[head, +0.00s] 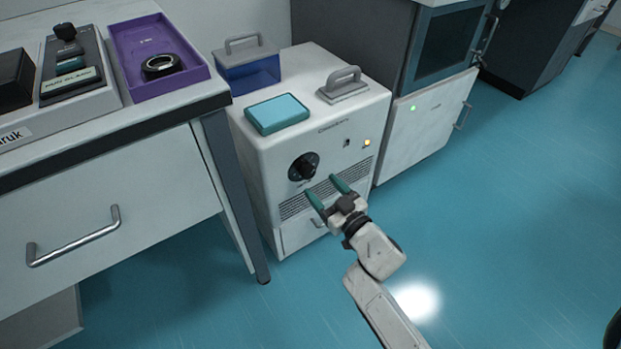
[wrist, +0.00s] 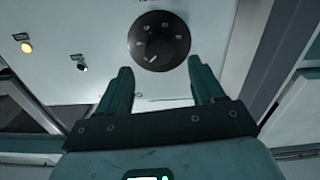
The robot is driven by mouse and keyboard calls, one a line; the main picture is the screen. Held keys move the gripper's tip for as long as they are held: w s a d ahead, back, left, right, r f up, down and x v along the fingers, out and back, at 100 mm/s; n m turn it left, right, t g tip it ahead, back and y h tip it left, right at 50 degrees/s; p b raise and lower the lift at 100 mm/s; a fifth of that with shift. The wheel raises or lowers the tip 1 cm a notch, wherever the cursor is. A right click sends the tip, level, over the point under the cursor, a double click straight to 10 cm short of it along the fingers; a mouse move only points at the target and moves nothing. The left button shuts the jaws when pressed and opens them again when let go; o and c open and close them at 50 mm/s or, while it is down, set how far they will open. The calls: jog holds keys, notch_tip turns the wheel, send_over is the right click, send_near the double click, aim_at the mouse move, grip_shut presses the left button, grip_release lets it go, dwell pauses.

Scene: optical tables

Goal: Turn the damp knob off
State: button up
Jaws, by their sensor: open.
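The damp knob (head: 303,167) is a round black dial with pale markings on the front of a white cabinet unit (head: 270,196). It also shows in the wrist view (wrist: 159,41), at the top middle, with a light pointer line on it. My gripper (head: 328,192) has teal fingers and is open, just in front of the cabinet's vent grille, slightly below and right of the knob. In the wrist view the fingers (wrist: 163,85) stand apart, and the knob appears beyond and between their tips, not gripped. The knob's lettering is too small to read.
A small switch (head: 347,143) and a lit amber lamp (head: 367,142) sit right of the knob. A drawer table (head: 110,190) is close on the left; floor is clear right.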

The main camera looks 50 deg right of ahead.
aim_at(310, 174)
jog(key=x, duration=0.5)
jog(key=shift+w+d+b, duration=0.15)
jog(key=shift+w+b, duration=0.15)
jog(key=shift+b, duration=0.1)
jog(key=c, duration=1.1)
